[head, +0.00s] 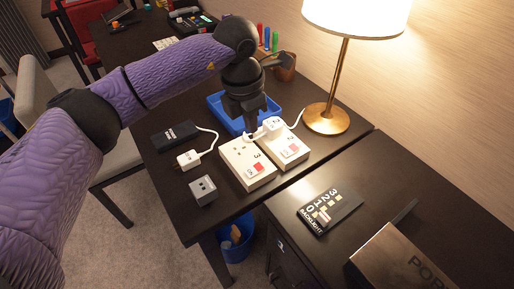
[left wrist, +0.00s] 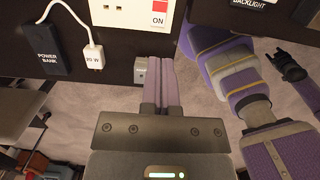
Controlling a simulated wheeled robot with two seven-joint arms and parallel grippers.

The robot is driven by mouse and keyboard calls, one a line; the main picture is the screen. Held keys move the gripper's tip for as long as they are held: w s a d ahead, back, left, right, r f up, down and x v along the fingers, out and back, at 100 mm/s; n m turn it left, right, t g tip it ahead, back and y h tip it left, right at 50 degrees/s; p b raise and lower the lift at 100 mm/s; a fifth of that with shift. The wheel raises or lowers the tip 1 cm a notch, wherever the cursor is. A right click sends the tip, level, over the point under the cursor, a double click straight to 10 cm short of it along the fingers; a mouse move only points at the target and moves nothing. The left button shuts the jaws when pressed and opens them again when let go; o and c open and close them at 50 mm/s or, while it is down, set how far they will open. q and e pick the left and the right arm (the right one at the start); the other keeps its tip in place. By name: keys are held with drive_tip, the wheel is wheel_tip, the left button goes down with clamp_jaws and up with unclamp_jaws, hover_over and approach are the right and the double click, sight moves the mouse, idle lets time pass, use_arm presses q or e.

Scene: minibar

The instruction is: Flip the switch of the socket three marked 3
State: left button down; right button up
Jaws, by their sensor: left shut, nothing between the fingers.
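The socket block marked 3 (head: 240,174) is white with a red-and-white switch (head: 257,168) and lies on the dark desk. It also shows in the left wrist view (left wrist: 130,20), cut by the top edge, with "ON" legible below the red part of its switch (left wrist: 160,10). No plug is in it. My left gripper (head: 249,127) points down just behind the blocks in the head view. It is shut and empty; its fingers show in the left wrist view (left wrist: 160,85).
A socket block marked 2 (head: 291,153), holding a white plug (head: 272,125), stands right beside block 3. Nearby are a power bank (head: 175,136), a white charger (head: 189,159), a grey cube (head: 203,191), a blue tray (head: 216,103), a lamp (head: 327,119) and a backlight panel (head: 322,217).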

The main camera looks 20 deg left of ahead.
sight(254, 170)
use_arm(q)
drive_tip(key=f+b, duration=0.1)
drive_tip(key=f, duration=0.3)
drive_tip(key=f+b, duration=0.2)
drive_tip(key=f, duration=0.2)
drive_tip(key=w+d+f+b, duration=0.1)
drive_tip(key=f, duration=0.4)
drive_tip(key=shift+b, duration=0.35)
drive_tip(key=shift+w+f, duration=0.1)
drive_tip(key=shift+f, duration=0.15)
use_arm(e)
drive_tip(key=shift+g, duration=0.3)
drive_tip(key=f, duration=0.5)
drive_tip(key=shift+s+d, duration=0.2)
drive_tip(key=shift+d, duration=0.1)
drive_tip(key=shift+s, duration=0.15)
use_arm(q)
drive_tip(key=shift+f, duration=0.2)
use_arm(e)
drive_tip(key=shift+s, duration=0.15)
drive_tip(key=shift+a, duration=0.25)
use_arm(q)
drive_tip(key=shift+r, duration=0.1)
drive_tip(key=shift+s+a+r+p, duration=0.15)
drive_tip(key=shift+s+a+p, duration=0.35)
drive_tip(key=shift+p, duration=0.3)
use_arm(e)
drive_tip(key=shift+w+r, duration=0.45)
drive_tip(key=shift+r, duration=0.3)
drive_tip(key=shift+d, duration=0.15)
